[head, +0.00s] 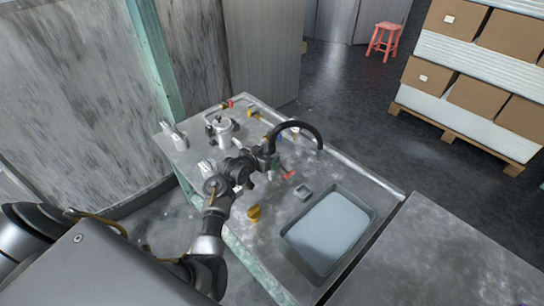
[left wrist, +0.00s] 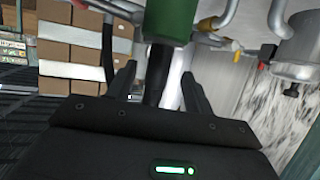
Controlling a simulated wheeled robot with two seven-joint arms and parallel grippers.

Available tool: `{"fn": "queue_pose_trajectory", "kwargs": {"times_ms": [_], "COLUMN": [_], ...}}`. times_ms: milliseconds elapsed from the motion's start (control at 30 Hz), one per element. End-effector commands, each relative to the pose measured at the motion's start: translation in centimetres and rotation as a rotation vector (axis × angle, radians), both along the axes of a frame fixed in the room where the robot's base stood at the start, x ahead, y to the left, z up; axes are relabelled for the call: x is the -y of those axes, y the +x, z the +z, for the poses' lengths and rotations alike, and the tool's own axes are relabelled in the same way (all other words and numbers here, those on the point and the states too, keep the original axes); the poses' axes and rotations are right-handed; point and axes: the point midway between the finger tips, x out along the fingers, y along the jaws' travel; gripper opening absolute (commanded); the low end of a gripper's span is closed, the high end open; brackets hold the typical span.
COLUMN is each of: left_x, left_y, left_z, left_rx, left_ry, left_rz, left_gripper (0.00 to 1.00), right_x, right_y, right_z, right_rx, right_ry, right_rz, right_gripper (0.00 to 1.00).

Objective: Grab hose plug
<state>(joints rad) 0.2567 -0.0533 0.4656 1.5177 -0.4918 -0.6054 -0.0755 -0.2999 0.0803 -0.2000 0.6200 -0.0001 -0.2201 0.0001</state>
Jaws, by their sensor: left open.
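A black curved hose (head: 305,127) arches over the bench near its far edge. A green part (head: 274,161) sits below its near end; a green body also shows large in the left wrist view (left wrist: 170,20). A black cylindrical end (left wrist: 155,78), which looks like the hose plug, hangs under the green body. My left gripper (head: 262,162) is at the near end of the hose. In the left wrist view its two fingers (left wrist: 158,88) stand apart, one on each side of the black end, with gaps visible. Contact cannot be told. My right gripper is not in view.
Metal tubes and a metal vessel (left wrist: 295,55) are close at the right in the wrist view. Boxes on a pallet (head: 475,100) stand beyond.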

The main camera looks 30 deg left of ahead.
Motion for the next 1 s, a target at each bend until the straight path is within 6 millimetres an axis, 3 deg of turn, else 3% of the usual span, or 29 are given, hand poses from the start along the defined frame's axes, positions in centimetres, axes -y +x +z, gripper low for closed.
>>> {"fn": "queue_pose_trajectory", "kwargs": {"times_ms": [400,700,1000], "left_x": [0.5,0.5,0.5], "left_y": [4.4,4.7,4.7], "left_z": [-1.6,-1.7,-1.8], "left_rx": [-0.001,0.000,0.000], "left_ry": [-0.002,0.000,0.000], "left_rz": [0.001,0.001,0.001], "left_gripper": [0.52,0.52,0.15], "right_x": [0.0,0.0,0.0], "right_y": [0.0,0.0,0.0], "right_z": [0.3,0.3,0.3], "right_rx": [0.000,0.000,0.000], "right_ry": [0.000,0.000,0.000], "right_rz": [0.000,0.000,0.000], "right_gripper": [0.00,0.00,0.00]}}
